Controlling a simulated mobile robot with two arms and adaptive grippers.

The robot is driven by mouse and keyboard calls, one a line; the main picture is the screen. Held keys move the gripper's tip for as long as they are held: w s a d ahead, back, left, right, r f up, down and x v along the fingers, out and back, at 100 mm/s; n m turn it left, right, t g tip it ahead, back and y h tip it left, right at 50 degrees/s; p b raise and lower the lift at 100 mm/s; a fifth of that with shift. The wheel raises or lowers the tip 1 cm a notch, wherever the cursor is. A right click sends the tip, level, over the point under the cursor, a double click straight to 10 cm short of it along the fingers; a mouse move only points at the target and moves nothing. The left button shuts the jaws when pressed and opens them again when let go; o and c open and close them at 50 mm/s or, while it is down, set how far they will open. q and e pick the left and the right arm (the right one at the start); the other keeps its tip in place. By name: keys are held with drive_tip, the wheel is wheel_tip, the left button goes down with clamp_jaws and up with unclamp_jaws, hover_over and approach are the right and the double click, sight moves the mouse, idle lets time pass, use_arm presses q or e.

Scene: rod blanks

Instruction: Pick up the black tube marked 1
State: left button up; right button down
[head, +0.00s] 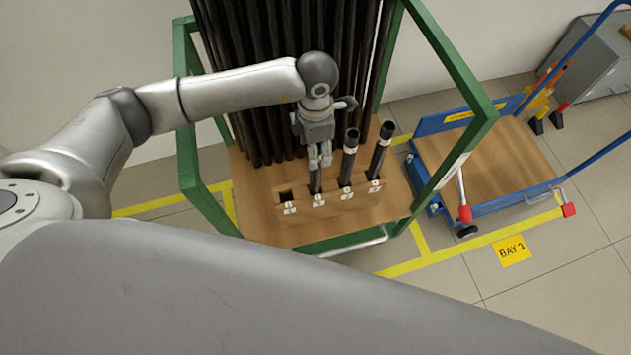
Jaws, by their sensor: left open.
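Three short black tubes stand upright in a wooden block (333,204) with a row of square holes. One black tube is on the right (381,150), one in the middle (349,158), and one farther left (316,183). The leftmost hole (287,196) is empty. Small white number tags sit by the holes, too small to read surely, so I cannot tell which tube is marked 1. My left gripper (320,163) is open and points down at the top of the left tube, hiding its upper end. I cannot tell whether the fingers straddle it. My right gripper is out of view.
A green frame (187,160) surrounds the wooden base (275,232). Many long black rods (262,80) lean behind the block. A blue cart (490,155) stands to the right, with a BAY 3 floor sign (512,250) in front.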

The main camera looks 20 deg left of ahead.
use_arm(q)
wheel_tip(320, 180, down, 4)
drive_tip(key=shift+s+r, duration=0.15)
drive_tip(key=c, duration=0.4)
clamp_jaws()
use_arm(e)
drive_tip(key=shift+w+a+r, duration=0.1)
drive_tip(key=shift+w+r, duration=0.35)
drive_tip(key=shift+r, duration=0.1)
